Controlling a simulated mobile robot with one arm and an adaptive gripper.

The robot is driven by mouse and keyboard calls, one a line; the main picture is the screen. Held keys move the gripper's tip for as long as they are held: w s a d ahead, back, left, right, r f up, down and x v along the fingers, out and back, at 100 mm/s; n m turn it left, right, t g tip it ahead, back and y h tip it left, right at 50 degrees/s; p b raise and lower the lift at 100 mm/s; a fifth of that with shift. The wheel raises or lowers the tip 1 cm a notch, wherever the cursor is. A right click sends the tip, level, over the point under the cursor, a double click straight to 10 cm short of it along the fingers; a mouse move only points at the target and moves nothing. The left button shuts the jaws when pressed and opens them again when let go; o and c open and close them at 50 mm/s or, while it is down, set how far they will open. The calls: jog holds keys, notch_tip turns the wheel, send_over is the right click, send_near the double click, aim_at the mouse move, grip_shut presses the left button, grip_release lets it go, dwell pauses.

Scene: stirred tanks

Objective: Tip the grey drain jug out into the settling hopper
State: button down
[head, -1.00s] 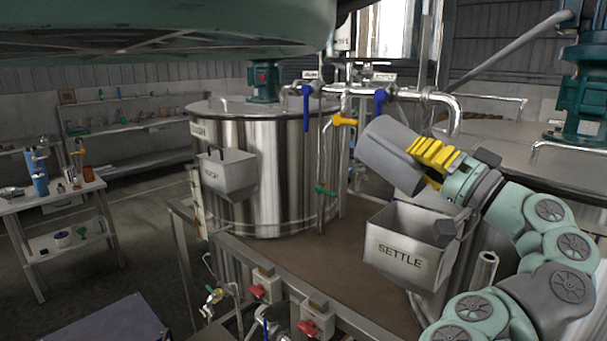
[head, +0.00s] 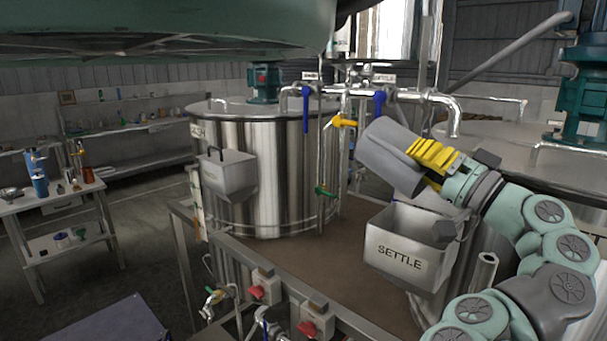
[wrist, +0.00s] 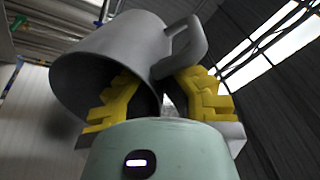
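The grey drain jug (head: 388,158) is held tilted in the air above the settling hopper (head: 396,262), a grey box lettered SETTLE. My gripper (head: 433,155) has yellow fingers and is shut on the jug at its handle side. I see no liquid falling. The inside of the hopper is mostly hidden.
A second grey box (head: 228,175) hangs on the steel tank (head: 280,170) at left. Pipes with blue valve handles (head: 380,100) run behind the jug. A bench rail with red-buttoned boxes (head: 264,287) lies in front. A side table (head: 60,192) stands far left.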

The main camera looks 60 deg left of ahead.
jog(key=shift+s+a+f+h+p, duration=0.15)
jog(key=shift+a+f+h+p, duration=0.25)
jog(key=shift+a+f+h, duration=0.25)
jog(key=shift+s+r+n+g+p, duration=0.1)
jog(key=shift+r+n+g+p, duration=0.3)
jog(key=shift+r, duration=0.1)
jog(key=shift+a+r+p, duration=0.1)
jog(key=shift+a+p, duration=0.05)
jog(key=shift+p, duration=0.25)
